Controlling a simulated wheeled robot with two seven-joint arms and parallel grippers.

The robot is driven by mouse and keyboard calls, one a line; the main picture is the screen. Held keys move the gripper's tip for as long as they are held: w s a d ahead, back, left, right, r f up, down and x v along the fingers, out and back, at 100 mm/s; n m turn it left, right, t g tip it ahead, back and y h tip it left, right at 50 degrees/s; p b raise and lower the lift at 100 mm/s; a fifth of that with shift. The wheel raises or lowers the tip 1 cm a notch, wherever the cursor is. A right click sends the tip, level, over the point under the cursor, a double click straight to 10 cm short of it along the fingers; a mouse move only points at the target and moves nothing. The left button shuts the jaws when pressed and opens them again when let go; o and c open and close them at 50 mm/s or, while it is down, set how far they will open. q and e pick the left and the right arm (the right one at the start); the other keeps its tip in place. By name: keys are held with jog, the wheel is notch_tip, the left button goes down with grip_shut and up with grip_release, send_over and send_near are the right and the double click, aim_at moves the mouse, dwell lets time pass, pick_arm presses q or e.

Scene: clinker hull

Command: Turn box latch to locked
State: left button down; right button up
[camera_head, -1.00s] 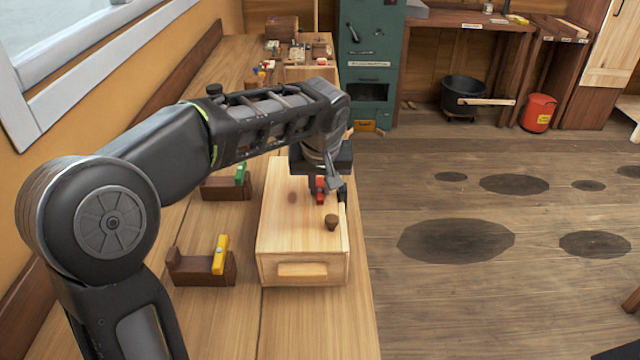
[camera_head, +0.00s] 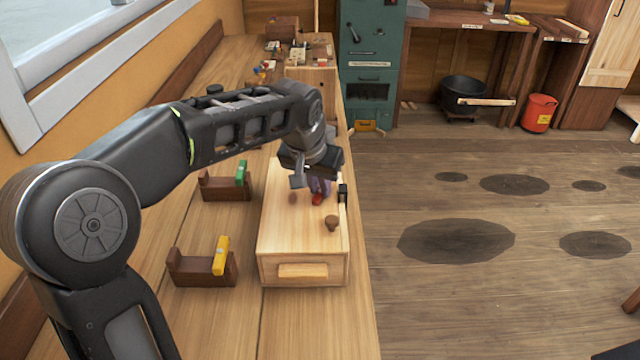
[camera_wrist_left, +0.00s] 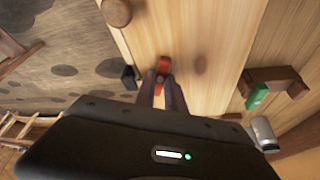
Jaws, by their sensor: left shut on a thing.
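The pale wooden box (camera_head: 285,235) stands on the bench with a round brown knob (camera_head: 331,222) on its lid. The red latch (camera_head: 317,199) is on the lid, mostly hidden by my left gripper (camera_head: 318,191). A black catch (camera_head: 343,193) stands at the box's right edge, apart from the visible red part. In the left wrist view, my left gripper's fingers (camera_wrist_left: 162,85) are closed on the red latch (camera_wrist_left: 163,66), and the black catch (camera_wrist_left: 128,77) is to their left. The latch's full angle is hard to tell. My right gripper is out of view.
Left of the box are two dark wooden holders, one with a green piece (camera_head: 241,173), one with a yellow piece (camera_head: 220,255). Small items crowd the bench's far end. The floor to the right has dark patches and is open near the bench.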

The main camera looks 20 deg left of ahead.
pick_arm(q)
jog(key=m+h, duration=0.1)
jog(key=m, duration=0.2)
jog(key=shift+a+m+h+p, duration=0.1)
jog(key=shift+m+h+p, duration=0.2)
jog(key=shift+p, duration=0.05)
jog(key=m+g+h, duration=0.1)
jog(key=m, duration=0.2)
jog(key=shift+a+m, duration=0.1)
jog(key=shift+m, duration=0.2)
jog(key=m+h+p, duration=0.1)
jog(key=m, duration=0.2)
jog(key=m+g, duration=0.1)
jog(key=m, duration=0.2)
jog(key=shift+w+g+h+p, duration=0.1)
jog(key=shift+g+h+p, duration=0.2)
jog(key=shift+h+p, duration=0.1)
jog(key=c, duration=1.4)
grip_release()
